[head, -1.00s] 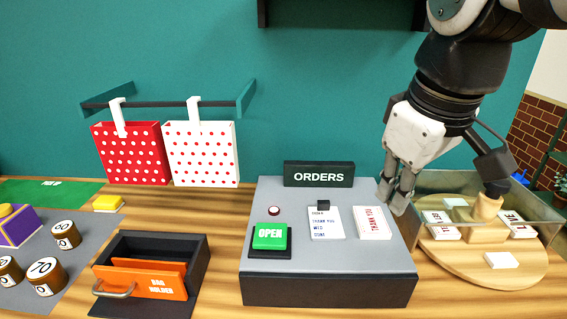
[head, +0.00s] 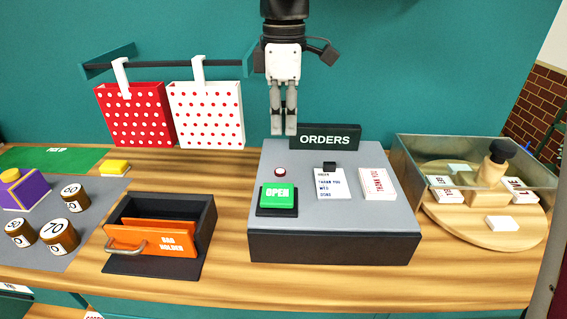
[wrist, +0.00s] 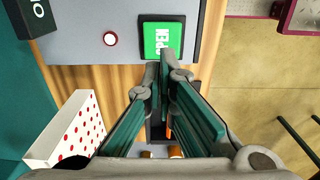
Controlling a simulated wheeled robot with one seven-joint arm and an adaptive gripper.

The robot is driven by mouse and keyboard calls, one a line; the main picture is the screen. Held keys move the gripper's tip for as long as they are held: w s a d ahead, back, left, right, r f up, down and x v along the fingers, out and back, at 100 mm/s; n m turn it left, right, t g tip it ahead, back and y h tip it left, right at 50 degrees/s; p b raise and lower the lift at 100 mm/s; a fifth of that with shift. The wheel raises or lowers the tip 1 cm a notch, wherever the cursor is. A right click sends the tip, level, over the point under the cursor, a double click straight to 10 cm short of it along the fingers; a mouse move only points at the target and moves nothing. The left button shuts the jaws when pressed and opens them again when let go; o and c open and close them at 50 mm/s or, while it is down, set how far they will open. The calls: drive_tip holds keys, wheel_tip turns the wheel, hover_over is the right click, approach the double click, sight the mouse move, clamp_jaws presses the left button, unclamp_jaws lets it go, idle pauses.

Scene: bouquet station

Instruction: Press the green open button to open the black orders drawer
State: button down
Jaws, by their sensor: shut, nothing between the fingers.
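The green OPEN button (head: 278,198) sits in a black frame at the front left of a grey-topped orders unit. The black drawer front (head: 335,248) is flush with the unit, with no gap showing. My gripper (head: 283,132) points down with its fingers together and empty. In the head view it hangs at the back left of the unit, beside the ORDERS sign (head: 325,137). In the wrist view the fingertips (wrist: 160,66) overlap the lower part of the green button (wrist: 162,38). I cannot tell how high they are above it; no contact is evident.
A small red light (head: 280,171) and two cards (head: 333,185) lie on the unit. An orange bag holder (head: 153,238) stands to the left. Dotted bags (head: 207,115) hang behind. A glass-walled case (head: 440,160) and round wooden board (head: 470,228) stand at right.

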sight(284, 191)
wheel_tip(284, 191, down, 14)
drive_tip(key=shift+p, duration=0.85)
